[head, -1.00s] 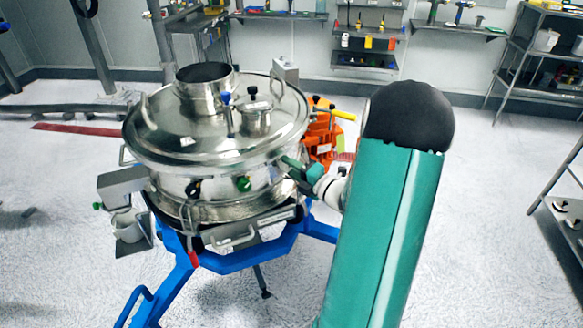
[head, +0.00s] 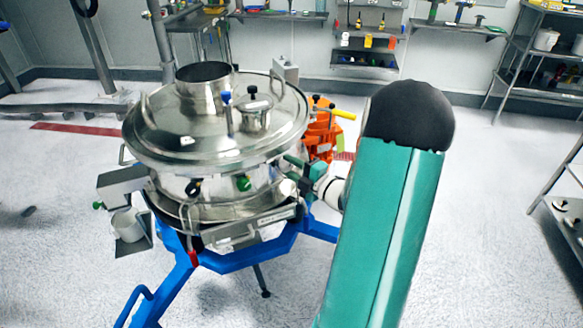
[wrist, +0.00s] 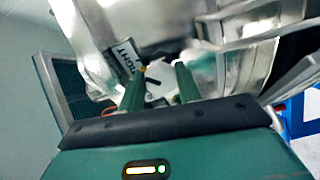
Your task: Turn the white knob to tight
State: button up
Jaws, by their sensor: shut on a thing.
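The sifter (head: 215,150) is a round, shiny steel drum with a lid, on a blue frame. My gripper (head: 294,163) is at its right side, below the lid's rim. In the wrist view, the two green fingers of my gripper (wrist: 159,79) stand on either side of a pale knob (wrist: 158,71) and are shut on it. A dark line and a small yellow mark show near the knob. A white label (wrist: 125,56) with dark letters, partly readable as "TIGHT", is up and left of the fingers. The knob's far side is hidden, and my arm covers part of the head view.
An orange machine (head: 322,130) with a yellow handle stands behind the sifter, close to my gripper. A metal rack (head: 530,60) stands at the back right. Shelves line the back wall. The floor (head: 485,220) right of my arm is clear.

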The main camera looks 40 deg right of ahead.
jog(key=o, duration=1)
jog(key=shift+c, duration=0.2)
jog(key=s+d, duration=0.1)
jog(key=s, duration=1.2)
jog(key=shift+s+d, duration=0.15)
jog(key=shift+s, duration=0.25)
